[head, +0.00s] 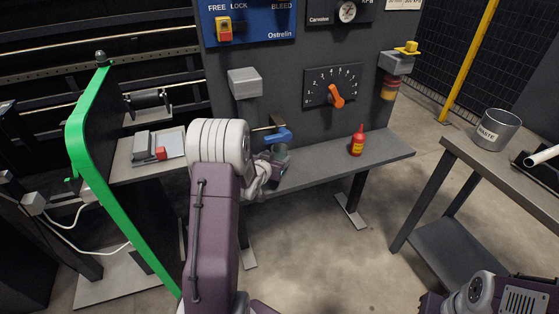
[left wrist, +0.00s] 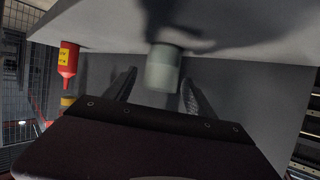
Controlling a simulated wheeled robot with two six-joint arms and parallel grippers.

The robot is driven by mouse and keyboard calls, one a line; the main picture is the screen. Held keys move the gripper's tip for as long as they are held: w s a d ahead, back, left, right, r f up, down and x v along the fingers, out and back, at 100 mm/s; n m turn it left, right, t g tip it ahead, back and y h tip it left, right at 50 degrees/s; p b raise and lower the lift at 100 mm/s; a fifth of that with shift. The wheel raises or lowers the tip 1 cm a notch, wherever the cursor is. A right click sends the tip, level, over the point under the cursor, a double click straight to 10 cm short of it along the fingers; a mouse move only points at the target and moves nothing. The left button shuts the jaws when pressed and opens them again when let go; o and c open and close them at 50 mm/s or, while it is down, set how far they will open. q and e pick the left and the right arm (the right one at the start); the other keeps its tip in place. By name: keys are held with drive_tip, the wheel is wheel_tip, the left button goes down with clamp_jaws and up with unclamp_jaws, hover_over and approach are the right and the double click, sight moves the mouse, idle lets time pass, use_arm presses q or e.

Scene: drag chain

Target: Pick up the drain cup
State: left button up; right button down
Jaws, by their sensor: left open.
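The drain cup (head: 280,151) is a small grey-green cup on the grey shelf, just below the blue-handled valve (head: 278,135). In the left wrist view the cup (left wrist: 163,69) shows between and beyond my two spread fingers. My left gripper (head: 270,172) is at the shelf close to the cup, partly hidden by my own arm. Its jaws (left wrist: 158,92) are open, with a finger to each side of the cup and gaps visible. The cup's far side is in shadow. My right arm shows at the lower right, but its gripper is out of view.
A red bottle (head: 357,141) stands on the shelf (head: 385,153) to the right of the cup. A panel with an orange dial handle (head: 336,96) rises behind. A waste bin (head: 496,130) stands on the right table. A green-edged guard (head: 80,135) is at left.

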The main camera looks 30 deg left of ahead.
use_arm(q)
drive_tip(key=b+x, duration=0.1)
drive_tip(key=x, duration=0.4)
drive_tip(key=shift+w+a+f, duration=0.1)
drive_tip(key=shift+a+f, duration=0.1)
drive_tip(key=shift+r, duration=0.1)
drive_tip(key=shift+c, duration=0.6)
drive_tip(key=c, duration=1)
